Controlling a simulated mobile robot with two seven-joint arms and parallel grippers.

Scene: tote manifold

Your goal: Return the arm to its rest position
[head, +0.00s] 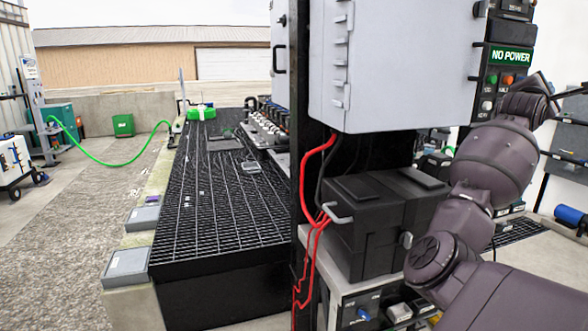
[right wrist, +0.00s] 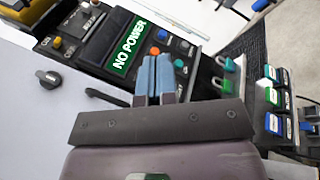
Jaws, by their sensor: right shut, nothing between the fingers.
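My right arm (head: 489,165) comes up from the lower right in the head view, bent, with its far end raised beside the control panel. My right gripper (right wrist: 155,75) is shut and empty. Its two blue-grey fingers lie together in front of the panel with the green NO POWER display (right wrist: 127,45). The display also shows in the head view (head: 510,56), just above the end of the arm. I cannot tell the exact gap between fingertips and panel. My left gripper is not in the head view.
A grey cabinet (head: 375,65) and a black box (head: 375,215) with red cables (head: 313,245) stand close left of the arm. A black grated platform (head: 215,200) extends to the left. Padlock-like items (right wrist: 228,75) hang right of the fingers. Open gravel ground lies far left.

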